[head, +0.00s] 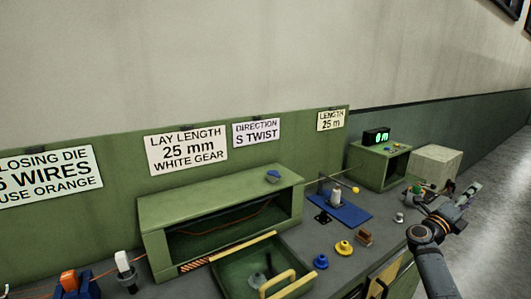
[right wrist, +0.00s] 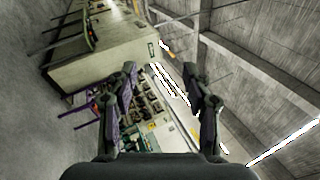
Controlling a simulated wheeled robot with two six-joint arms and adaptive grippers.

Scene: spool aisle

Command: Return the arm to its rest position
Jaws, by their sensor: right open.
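My right arm comes in at the lower right of the head view. Its gripper (head: 468,194) is raised at the right end of the bench, pointing up and to the right. In the right wrist view the two fingers of the right gripper (right wrist: 160,82) stand apart with nothing between them. Behind them are a tilted view of shelving, a long pale box-shaped body and the ceiling. My left arm and gripper are not in view.
The grey bench (head: 312,238) carries a green cabinet (head: 165,215), an open drawer-like green tray (head: 222,270), a blue plate (head: 350,214), a yellow part (head: 344,248) and a blue part (head: 321,261). A pale box (head: 436,164) stands behind my gripper. Floor (head: 500,220) at right is clear.

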